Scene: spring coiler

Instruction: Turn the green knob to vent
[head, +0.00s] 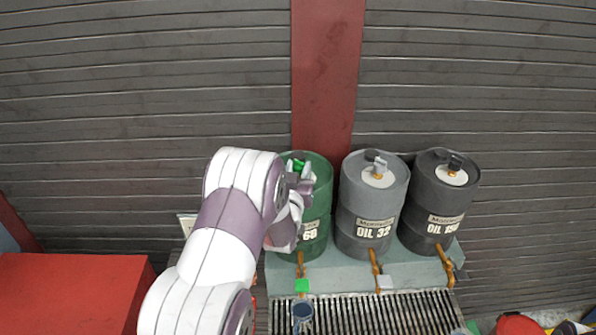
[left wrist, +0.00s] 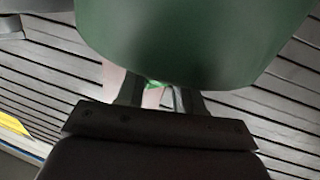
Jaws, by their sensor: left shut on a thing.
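The green knob (head: 299,164) sits on top of the green drum (head: 316,235), the leftmost of three drums. My left gripper (head: 301,175) is at the drum's top and is shut on the green knob. My arm and gripper hide much of the drum's top and front, and any markings around the knob cannot be read. In the left wrist view the green drum (left wrist: 190,35) fills the top, and a bit of the green knob (left wrist: 154,85) shows between my fingers. My right gripper is not in view.
A grey drum marked OIL 32 (head: 368,212) and a dark drum (head: 433,205) stand to the right, each with its own top knob. Orange taps (head: 374,262) stick out below, over a slatted grate (head: 360,312). A red box (head: 70,290) is at the lower left.

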